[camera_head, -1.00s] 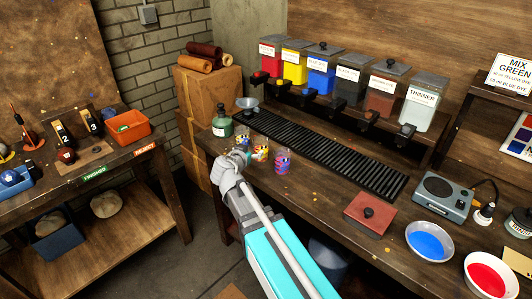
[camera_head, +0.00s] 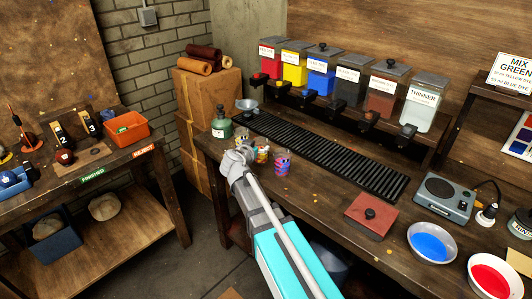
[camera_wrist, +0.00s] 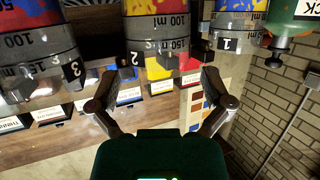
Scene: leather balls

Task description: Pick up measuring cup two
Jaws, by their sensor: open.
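Measuring cup two (camera_wrist: 158,38) is a clear, paint-splashed cup with a dark tab marked 2. It shows upside down at the top middle of the wrist view, between and just beyond the fingertips. My gripper (camera_wrist: 160,84) is open and empty, one finger on each side of that cup's line. Cup three (camera_wrist: 38,45) is at the left of the wrist view and cup one (camera_wrist: 228,35) at the right. In the head view, the middle cup (camera_head: 262,154) stands on the bench, partly behind my gripper (camera_head: 240,156), with cup three (camera_head: 282,163) to its right.
A green bottle (camera_head: 221,124) stands behind and left of the cups. A black slatted rack (camera_head: 330,155) runs behind them, below the dye dispensers (camera_head: 321,70). A red lidded block (camera_head: 371,214) and a blue dye bowl (camera_head: 431,241) are farther right on the bench.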

